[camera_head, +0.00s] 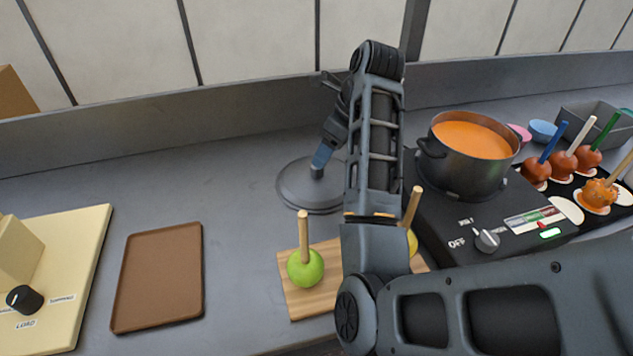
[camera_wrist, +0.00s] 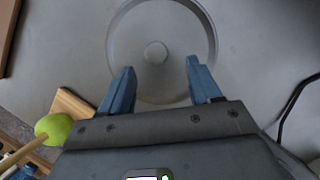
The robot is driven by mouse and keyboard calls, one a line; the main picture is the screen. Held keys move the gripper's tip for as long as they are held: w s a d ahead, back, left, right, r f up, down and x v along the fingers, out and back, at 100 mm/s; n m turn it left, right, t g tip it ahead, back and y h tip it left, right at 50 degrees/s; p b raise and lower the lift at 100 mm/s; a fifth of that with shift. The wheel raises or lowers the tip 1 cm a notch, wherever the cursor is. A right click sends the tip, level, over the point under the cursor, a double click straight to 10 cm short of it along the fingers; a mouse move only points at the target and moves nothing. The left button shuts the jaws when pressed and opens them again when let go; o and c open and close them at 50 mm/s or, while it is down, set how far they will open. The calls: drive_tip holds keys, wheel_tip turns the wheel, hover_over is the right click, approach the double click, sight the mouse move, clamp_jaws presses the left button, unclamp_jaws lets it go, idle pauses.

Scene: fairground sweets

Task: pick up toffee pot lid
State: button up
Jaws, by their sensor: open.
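The toffee pot lid (camera_head: 300,190) is a round grey lid lying flat on the grey counter, left of the pot. In the wrist view the lid (camera_wrist: 190,30) shows its raised rim and its round central knob (camera_wrist: 156,53). My gripper (camera_head: 318,172) is over the lid, with one blue finger showing at the knob in the head view. In the wrist view my gripper (camera_wrist: 160,75) is open, its two blue fingers apart on either side below the knob. Nothing is between them at the tips. My arm hides the lid's right edge in the head view.
The pot of orange toffee (camera_head: 470,152) stands on a black hob (camera_head: 455,222) at right. A green apple on a stick (camera_head: 306,268) stands on a wooden board (camera_head: 296,300) in front of the lid. A brown tray (camera_head: 160,275) lies left, with clear counter between.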

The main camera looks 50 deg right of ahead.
sight(317, 173)
drive_tip(key=shift+b+x, duration=0.75)
drive_tip(key=shift+x, duration=0.05)
drive_tip(key=shift+a+x, duration=0.1)
drive_tip(key=shift+x, duration=0.75)
drive_tip(key=shift+a+x, duration=0.15)
drive_tip(key=shift+x, duration=0.65)
clamp_jaws()
drive_tip(key=shift+w+r, duration=0.1)
